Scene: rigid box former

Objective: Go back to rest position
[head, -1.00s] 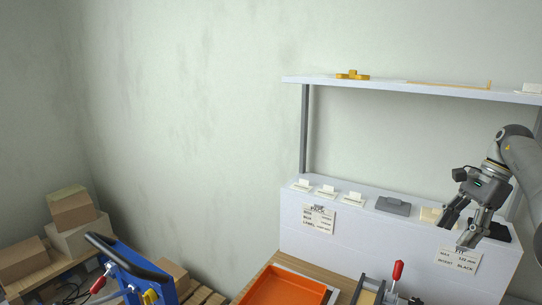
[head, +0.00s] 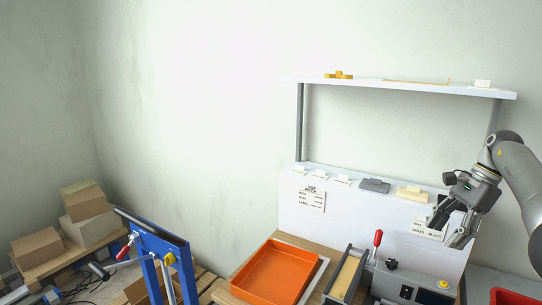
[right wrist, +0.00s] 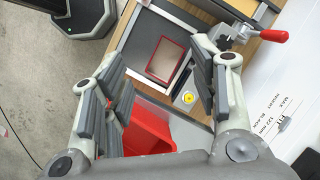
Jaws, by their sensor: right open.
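My right gripper (head: 449,231) is open and empty at the right of the head view, in front of the white panel below the shelf. Its two fingers stand apart in the right wrist view (right wrist: 165,100), with nothing between the pads. Below it there is a grey machine (head: 418,285) with a red-handled lever (head: 377,239) and a yellow button (head: 443,284). The machine's recess with a red-edged opening (right wrist: 166,60) shows in the right wrist view. My left gripper is not in view.
An orange tray (head: 278,275) lies on the wooden bench. A red bin (right wrist: 150,130) lies below the gripper. The white shelf (head: 400,88) overhangs the panel. A blue frame (head: 160,245) and a pallet with cardboard boxes (head: 88,230) stand left.

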